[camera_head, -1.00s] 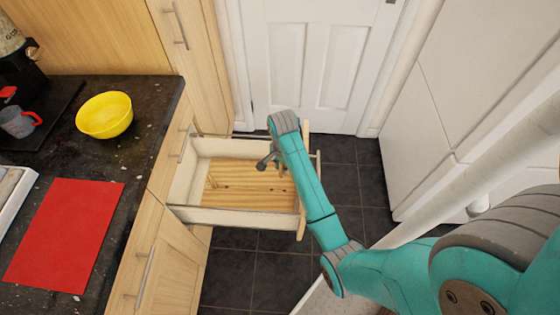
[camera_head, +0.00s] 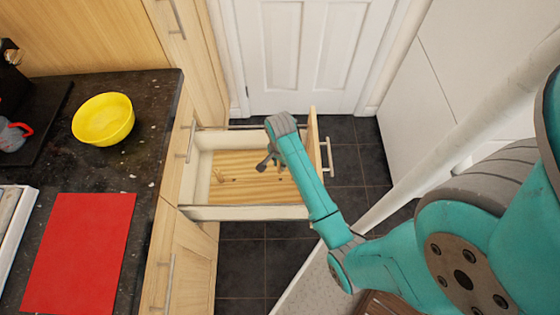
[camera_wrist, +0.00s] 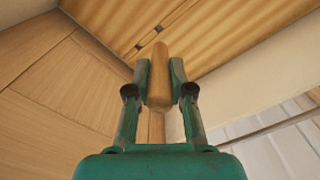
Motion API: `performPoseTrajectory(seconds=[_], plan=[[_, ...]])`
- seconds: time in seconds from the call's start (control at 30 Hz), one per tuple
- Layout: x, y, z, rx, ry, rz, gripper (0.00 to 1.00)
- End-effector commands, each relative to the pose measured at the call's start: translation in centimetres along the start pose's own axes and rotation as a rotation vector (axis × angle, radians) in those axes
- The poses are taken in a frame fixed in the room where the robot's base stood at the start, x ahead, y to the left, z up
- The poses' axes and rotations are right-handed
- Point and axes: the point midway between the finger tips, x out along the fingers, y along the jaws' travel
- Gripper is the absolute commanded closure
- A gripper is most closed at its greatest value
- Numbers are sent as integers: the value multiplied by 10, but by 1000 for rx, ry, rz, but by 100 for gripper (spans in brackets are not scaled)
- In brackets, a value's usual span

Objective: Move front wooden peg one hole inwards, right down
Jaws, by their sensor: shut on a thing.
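The wooden peg (camera_wrist: 160,78) is a tan, round-ended rod. In the wrist view it stands between the two finger pads of my gripper (camera_wrist: 160,88), which is shut on it. Beyond its tip is the light wooden bottom of the drawer (camera_wrist: 230,30), with small dark holes (camera_wrist: 139,46) in a row. I cannot tell whether the peg touches the bottom. In the head view my gripper (camera_head: 266,161) hangs over the open drawer (camera_head: 245,213), towards its front panel; the peg is not distinguishable there. Dark spots (camera_head: 222,180) show on the drawer bottom.
The drawer's side walls and front panel (camera_head: 312,150) surround the gripper closely. A dark worktop (camera_head: 150,120) to the left holds a yellow bowl (camera_head: 103,119) and a red mat (camera_head: 80,255). A white door (camera_head: 310,50) is behind; dark floor tiles (camera_head: 245,262) lie below.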

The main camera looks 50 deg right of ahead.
Motion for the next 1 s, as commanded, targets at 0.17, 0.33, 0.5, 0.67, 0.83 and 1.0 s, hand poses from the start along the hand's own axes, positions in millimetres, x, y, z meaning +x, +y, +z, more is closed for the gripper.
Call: performPoseTrajectory(seconds=[0.17,0.33,0.5,0.67,0.83,1.0], plan=[[15,1,0,0,-1,2,100],[29,1,0,0,-1,2,100],[41,0,0,0,-1,2,100],[48,1,0,0,-1,1,100],[50,0,0,0,0,1,100],[50,0,0,0,0,1,100]])
